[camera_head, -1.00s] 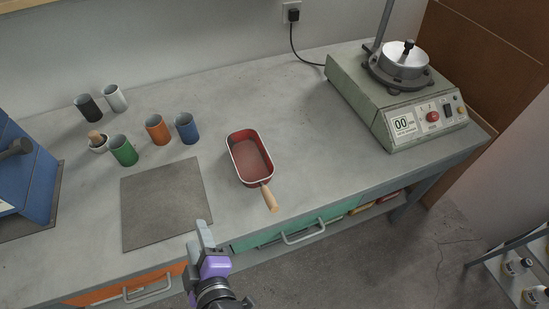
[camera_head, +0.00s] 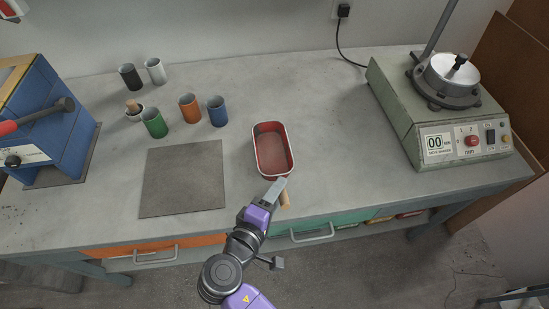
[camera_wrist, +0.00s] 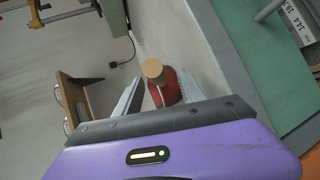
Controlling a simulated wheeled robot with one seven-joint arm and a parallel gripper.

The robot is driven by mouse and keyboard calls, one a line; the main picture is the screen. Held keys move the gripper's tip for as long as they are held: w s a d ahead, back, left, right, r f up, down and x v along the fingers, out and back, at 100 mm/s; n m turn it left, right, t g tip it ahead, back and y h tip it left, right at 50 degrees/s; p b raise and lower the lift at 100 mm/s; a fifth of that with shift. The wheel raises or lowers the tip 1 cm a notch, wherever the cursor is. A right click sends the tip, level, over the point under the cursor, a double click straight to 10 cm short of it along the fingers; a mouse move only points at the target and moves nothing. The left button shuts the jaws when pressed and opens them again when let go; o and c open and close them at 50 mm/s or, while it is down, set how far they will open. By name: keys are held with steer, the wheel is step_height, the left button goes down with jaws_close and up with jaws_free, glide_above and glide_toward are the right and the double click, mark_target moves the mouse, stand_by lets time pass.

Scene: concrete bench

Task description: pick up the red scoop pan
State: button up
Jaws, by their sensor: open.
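The red scoop pan (camera_head: 272,151) lies on the concrete bench, a rounded rectangular pan with a pale rim and a wooden handle (camera_head: 284,198) pointing toward the front edge. My gripper (camera_head: 277,188) is at the handle, and its finger hides part of the handle in the head view. In the wrist view the round end of the handle (camera_wrist: 153,69) shows between my gripper's two spread fingers (camera_wrist: 152,97), with the red pan (camera_wrist: 168,88) behind it. The fingers look apart from the handle.
A grey mat (camera_head: 183,181) lies left of the pan, with several coloured cups behind it. A green-grey machine (camera_head: 436,110) stands at right and a blue press (camera_head: 52,125) at left. Bench around the pan is clear.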

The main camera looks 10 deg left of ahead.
steer(key=shift+x, duration=1.4)
jaws_close()
steer(key=shift+r, duration=0.15)
